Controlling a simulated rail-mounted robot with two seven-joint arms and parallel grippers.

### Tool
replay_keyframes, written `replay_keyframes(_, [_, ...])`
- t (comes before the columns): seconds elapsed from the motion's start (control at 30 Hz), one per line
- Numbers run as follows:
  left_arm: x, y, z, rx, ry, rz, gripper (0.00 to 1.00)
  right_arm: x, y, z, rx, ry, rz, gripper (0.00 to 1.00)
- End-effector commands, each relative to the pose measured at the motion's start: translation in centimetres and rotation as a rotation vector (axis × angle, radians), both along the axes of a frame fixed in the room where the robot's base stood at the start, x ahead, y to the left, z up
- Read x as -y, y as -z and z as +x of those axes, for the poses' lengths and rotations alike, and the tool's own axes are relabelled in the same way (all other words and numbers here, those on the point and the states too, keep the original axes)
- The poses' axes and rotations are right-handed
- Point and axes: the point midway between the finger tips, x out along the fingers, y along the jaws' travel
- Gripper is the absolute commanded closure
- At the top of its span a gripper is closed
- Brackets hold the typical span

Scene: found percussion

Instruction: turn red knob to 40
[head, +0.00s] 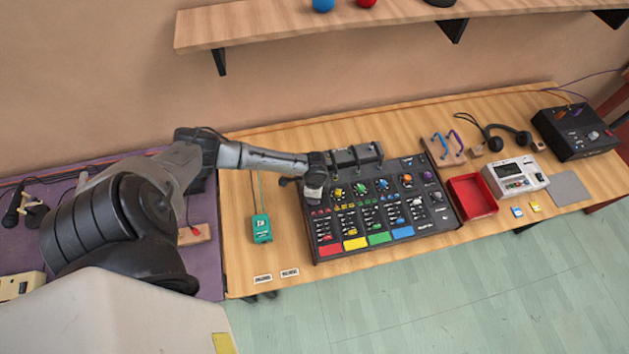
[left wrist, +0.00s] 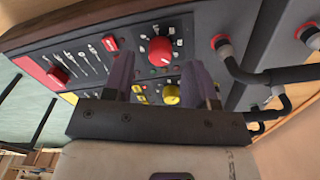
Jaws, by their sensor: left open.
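A dark control panel (head: 432,217) with several coloured knobs, rows of sliders and coloured pads lies on the wooden table. The red knob (left wrist: 161,50) shows in the left wrist view, with a white mark on its top and a printed scale around it. In the head view my left gripper hides it. My left gripper (head: 313,190) is over the panel's left column. In the left wrist view its fingers (left wrist: 160,65) are open, one on each side of the knob's line. I cannot tell whether they touch the knob. My right gripper is not in view.
A yellow knob (left wrist: 171,95) sits close to the red one.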

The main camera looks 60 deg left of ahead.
Motion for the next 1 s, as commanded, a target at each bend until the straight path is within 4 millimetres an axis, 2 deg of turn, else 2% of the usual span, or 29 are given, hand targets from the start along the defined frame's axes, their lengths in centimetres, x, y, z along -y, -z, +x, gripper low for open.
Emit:
replay_keyframes(0.1, [-0.1, -2.6, 0.1, 0.004, 0.003, 0.002, 0.48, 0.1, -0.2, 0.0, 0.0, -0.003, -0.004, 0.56])
replay_keyframes(0.3, [-0.1, -6.5, 0.0, 0.002, 0.002, 0.002, 0.48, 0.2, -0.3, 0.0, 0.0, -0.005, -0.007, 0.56])
replay_keyframes(0.5, [-0.1, -9.4, 0.0, 0.001, 0.0, 0.002, 0.48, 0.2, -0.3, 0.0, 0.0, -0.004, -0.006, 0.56])
replay_keyframes(0.7, [0.0, -11.0, 0.0, 0.001, 0.0, -0.001, 0.48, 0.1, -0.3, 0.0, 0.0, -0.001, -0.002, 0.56])
replay_keyframes(1.0, [0.0, -11.4, 0.0, -0.001, -0.001, 0.001, 0.48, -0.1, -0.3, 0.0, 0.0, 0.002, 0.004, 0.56])
